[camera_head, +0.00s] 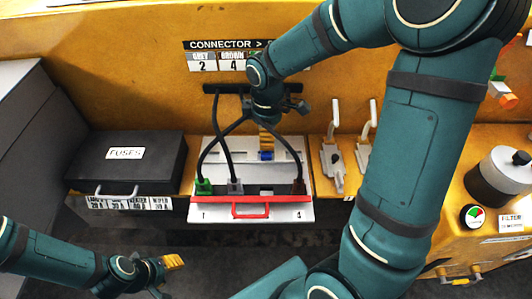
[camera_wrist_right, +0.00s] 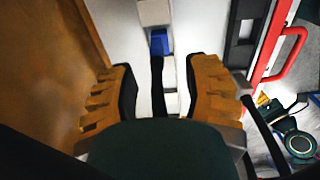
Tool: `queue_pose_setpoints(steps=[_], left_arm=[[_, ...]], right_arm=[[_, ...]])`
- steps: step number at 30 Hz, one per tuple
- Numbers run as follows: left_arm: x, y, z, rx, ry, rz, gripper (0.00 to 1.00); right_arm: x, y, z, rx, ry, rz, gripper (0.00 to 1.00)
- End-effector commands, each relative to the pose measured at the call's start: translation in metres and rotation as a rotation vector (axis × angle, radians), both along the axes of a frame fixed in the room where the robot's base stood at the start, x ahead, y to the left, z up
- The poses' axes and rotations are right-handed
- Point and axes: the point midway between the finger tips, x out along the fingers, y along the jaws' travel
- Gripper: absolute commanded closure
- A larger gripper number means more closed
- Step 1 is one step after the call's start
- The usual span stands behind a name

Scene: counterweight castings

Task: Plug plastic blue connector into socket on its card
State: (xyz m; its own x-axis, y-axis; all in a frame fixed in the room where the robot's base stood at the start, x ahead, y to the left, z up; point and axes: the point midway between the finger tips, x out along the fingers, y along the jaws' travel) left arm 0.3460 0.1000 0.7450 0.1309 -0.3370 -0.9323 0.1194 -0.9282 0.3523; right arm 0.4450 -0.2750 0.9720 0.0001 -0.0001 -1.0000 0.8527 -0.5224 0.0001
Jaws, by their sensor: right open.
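The blue connector (camera_head: 266,156) is on or just above the white card panel (camera_head: 283,172), below my right gripper (camera_head: 266,138). It also shows in the right wrist view (camera_wrist_right: 159,42), ahead of the fingers, with a black cable running from it back between them. My right gripper (camera_wrist_right: 163,88) is open, its two yellow fingers on either side of the cable and apart from the connector. A dark socket strip (camera_head: 266,189) runs along the card's front behind a red bar; I cannot make out the blue connector's own socket. My left gripper (camera_head: 168,275) is low at the left, away from the card.
A green plug (camera_head: 204,187) and a grey plug (camera_head: 235,187) sit at the strip on black cables, with another cable ending at its right. A black fuse box (camera_head: 125,165) stands left. Levers (camera_head: 332,160) stand right of the card, and a canister (camera_head: 502,175) farther right.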

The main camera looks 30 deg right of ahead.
Motion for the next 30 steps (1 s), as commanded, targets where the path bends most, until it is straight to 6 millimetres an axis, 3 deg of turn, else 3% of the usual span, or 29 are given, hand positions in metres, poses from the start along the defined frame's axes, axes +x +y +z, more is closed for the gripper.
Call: queue_pose_setpoints(steps=[5,15,23,27,30], left_arm=[[0.001,0.000,-0.003,0.000,-0.002,0.001,0.53],[0.004,0.000,-0.018,0.001,-0.009,0.002,0.53],[0.004,0.000,-0.017,0.001,-0.009,0.002,0.53],[0.004,0.000,-0.017,0.001,-0.009,0.002,0.53],[0.004,0.000,-0.017,0.001,-0.009,0.002,0.53]], right_arm=[[0.000,0.000,-0.009,0.000,0.002,-0.001,0.52],[0.003,0.000,-0.053,0.000,0.002,0.000,0.52],[0.003,-0.001,-0.054,0.001,0.001,0.000,0.53],[0.003,-0.001,-0.054,0.001,0.001,0.000,1.00],[0.003,-0.001,-0.054,0.000,0.000,0.000,1.00]])
